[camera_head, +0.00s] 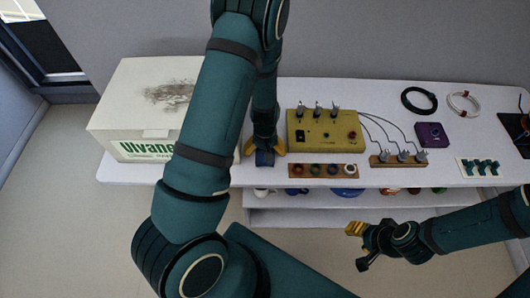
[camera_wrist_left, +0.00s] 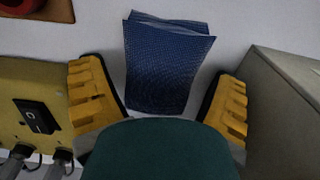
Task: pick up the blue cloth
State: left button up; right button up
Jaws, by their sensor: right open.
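The blue cloth (camera_head: 264,158) lies on the white table, between the white box and the yellow switch panel. My right gripper (camera_head: 359,247) is open and empty, in front of the table at the lower right.
The white box (camera_head: 111,119) stands close left of the cloth, the yellow switch panel (camera_head: 345,146) close right. A wooden strip with coloured rings (camera_head: 322,171) lies at the front edge. Wired connectors (camera_head: 398,160), a purple box (camera_head: 432,134) and cable coils (camera_head: 419,101) lie farther right.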

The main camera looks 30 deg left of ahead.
pick_arm(q)
jog(key=c, duration=0.7)
jog(key=shift+r, duration=0.1)
notch_tip(320, 180, up, 10)
jog(key=p, duration=0.2)
jog(key=shift+p, duration=0.3)
